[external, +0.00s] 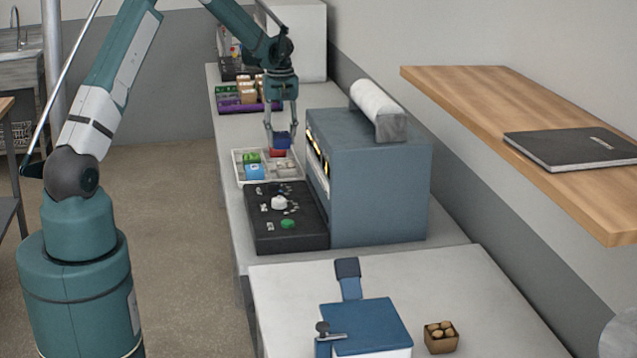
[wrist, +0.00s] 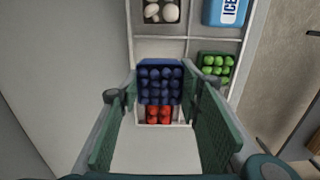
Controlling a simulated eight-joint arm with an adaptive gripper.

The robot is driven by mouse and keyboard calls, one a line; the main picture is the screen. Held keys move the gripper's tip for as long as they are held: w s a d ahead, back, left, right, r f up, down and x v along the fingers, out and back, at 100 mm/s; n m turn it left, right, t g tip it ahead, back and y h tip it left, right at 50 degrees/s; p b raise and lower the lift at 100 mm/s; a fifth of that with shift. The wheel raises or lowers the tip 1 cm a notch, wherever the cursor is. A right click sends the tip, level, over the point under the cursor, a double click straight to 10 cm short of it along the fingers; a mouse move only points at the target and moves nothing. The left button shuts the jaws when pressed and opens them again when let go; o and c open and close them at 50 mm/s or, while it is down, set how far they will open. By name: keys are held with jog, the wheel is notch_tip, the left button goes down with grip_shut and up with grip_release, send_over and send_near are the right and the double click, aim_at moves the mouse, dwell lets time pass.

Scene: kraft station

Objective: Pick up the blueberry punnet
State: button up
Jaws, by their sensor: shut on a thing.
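The blueberry punnet (wrist: 160,84) is a dark blue box with rows of round blue berries on top. In the wrist view it is between the pads of my gripper (wrist: 160,115), which is shut on it. In the external view the punnet (external: 282,140) hangs at the fingertips of my gripper (external: 281,132), over the back right part of the white divided tray (external: 238,170). A red punnet (wrist: 158,115) shows just below it in the tray. I cannot tell how high the blue punnet is above the tray.
The tray also holds a green punnet (wrist: 215,65), a blue ice pack (wrist: 226,11) and a box of white round items (wrist: 160,12). A blue-grey cabinet (external: 380,190) stands close on the right. A black control panel (external: 285,218) is in front. A purple crate (external: 236,106) stands behind.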

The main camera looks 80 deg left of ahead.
aim_at(281, 134)
jog(key=shift+r, duration=1.65)
